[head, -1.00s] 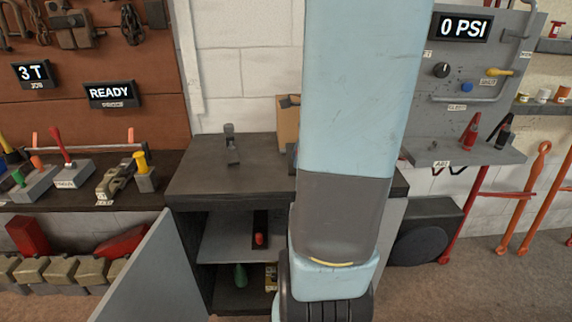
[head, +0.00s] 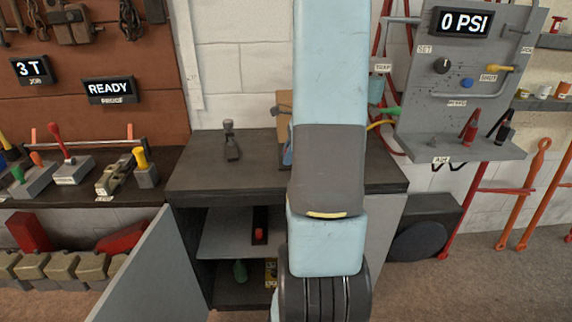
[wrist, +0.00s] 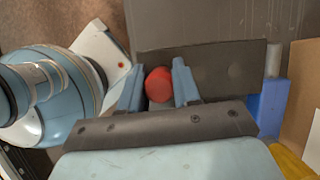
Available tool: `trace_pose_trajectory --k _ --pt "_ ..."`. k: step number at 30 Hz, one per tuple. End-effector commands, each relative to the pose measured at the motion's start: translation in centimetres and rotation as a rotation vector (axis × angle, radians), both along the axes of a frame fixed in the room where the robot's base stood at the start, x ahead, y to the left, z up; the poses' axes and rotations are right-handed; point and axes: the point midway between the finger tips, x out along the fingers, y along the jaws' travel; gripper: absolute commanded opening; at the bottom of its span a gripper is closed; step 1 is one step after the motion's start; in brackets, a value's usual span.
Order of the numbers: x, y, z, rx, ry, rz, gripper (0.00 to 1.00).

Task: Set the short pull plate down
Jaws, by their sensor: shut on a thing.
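In the wrist view, my gripper (wrist: 158,88) has its blue fingers closed on either side of a round red knob (wrist: 158,84). A flat dark grey plate (wrist: 228,66) lies right behind the knob and looks like the short pull plate that it belongs to. I cannot tell whether the plate touches a surface. In the head view, my arm hides the gripper and plate. The dark bench top (head: 195,177) spreads to both sides of my arm.
A small dark clamp-like tool (head: 231,142) stands on the bench top, left of my arm. A blue block (wrist: 270,106) and brown board (wrist: 302,85) are close right of the plate. Below, the cabinet door (head: 140,270) hangs open; a red-ended dark piece (head: 260,228) lies on its shelf.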

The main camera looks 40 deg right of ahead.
Motion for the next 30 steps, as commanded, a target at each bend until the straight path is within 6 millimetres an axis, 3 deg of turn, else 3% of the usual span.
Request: trace_pose_trajectory --k 11,18,29,30 --pt "1.1 -0.5 -1.4 -0.001 -0.001 -0.003 0.00" --pt "1.1 -0.5 -4.2 0.001 0.000 -0.001 0.00" --pt "1.1 -0.4 -4.5 0.000 -0.001 0.000 0.00" --pt "1.1 -0.4 -4.6 0.000 0.000 0.000 0.33"
